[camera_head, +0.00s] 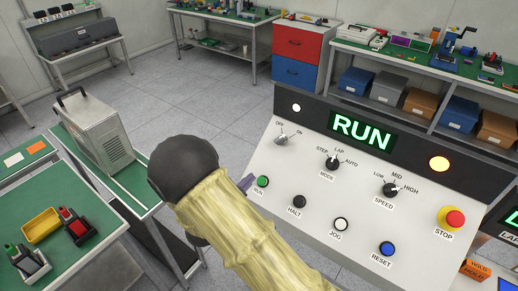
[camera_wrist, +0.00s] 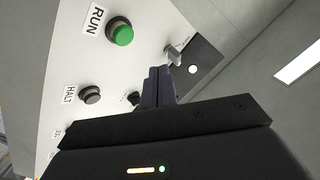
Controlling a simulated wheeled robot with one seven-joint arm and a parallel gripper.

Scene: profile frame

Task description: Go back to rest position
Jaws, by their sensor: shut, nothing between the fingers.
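My arm, in a pale yellow sleeve, reaches up from the bottom of the head view and hides part of the control panel's left edge. My gripper (camera_head: 246,183) shows only as a small dark tip beside the green RUN button (camera_head: 263,182). In the wrist view my gripper (camera_wrist: 158,86) is shut and empty, its fingers together in front of the panel face. The green button (camera_wrist: 121,33) is left of the fingertips there, and the HALT button (camera_wrist: 90,95) lies lower left. I cannot tell whether the fingers touch the panel.
The control panel (camera_head: 300,158) has a lit RUN display (camera_head: 362,130), knobs and a red STOP button (camera_head: 455,219). A grey case (camera_head: 100,135) stands on the left bench. A yellow tray (camera_head: 42,226) lies on the green table. Open floor (camera_head: 215,105) lies behind.

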